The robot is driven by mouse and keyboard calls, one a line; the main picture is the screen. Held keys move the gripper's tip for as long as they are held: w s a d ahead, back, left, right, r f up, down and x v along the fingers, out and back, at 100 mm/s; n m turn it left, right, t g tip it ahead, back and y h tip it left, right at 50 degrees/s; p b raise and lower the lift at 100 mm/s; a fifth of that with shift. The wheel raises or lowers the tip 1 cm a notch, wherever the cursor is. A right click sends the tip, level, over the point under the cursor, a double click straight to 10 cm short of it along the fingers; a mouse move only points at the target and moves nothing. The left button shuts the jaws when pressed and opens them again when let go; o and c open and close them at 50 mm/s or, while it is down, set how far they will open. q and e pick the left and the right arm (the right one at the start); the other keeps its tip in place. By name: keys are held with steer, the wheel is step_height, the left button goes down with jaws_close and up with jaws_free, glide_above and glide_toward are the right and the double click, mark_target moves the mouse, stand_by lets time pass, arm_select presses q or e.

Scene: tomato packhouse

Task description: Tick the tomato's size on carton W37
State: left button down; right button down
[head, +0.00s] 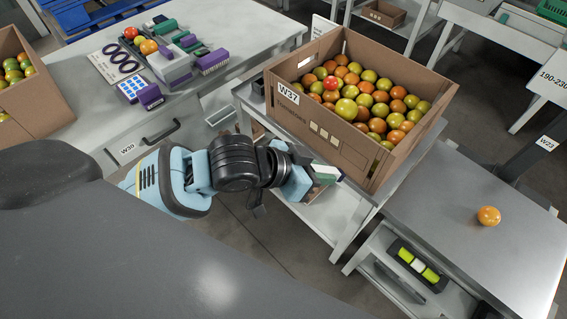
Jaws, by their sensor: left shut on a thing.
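Carton W37 (290,98) is an open brown box full of red, orange and green tomatoes, standing on a grey-topped bench. Its front face bears the W37 label and a short row of small pale squares (323,133). A single orange tomato (489,215) sits on the grey table at right. My right gripper is not in view.
Another tomato carton (40,105) stands at far left. A black tray (418,266) lies under the right table, whose top is mostly clear.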

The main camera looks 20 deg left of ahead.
arm_select(q)
steer(key=w+a+f+n+t+b, duration=0.3)
steer(key=a+f+t, duration=0.3)
steer(key=a, duration=0.4)
steer(key=shift+w+a+f+t+h+b, duration=0.2)
steer(key=shift+t+h+b, duration=0.25)
steer(key=shift+b, duration=0.45)
steer(key=shift+d, duration=0.1)
steer(key=x, duration=0.1)
steer(key=b+x, duration=0.1)
steer(key=x, duration=0.1)
steer(key=a+x, duration=0.1)
steer(key=x, duration=0.1)
steer(key=shift+w+d+r, duration=0.2)
steer(key=shift+w, duration=0.3)
steer(key=shift+w+d, duration=0.1)
steer(key=shift+w, duration=0.1)
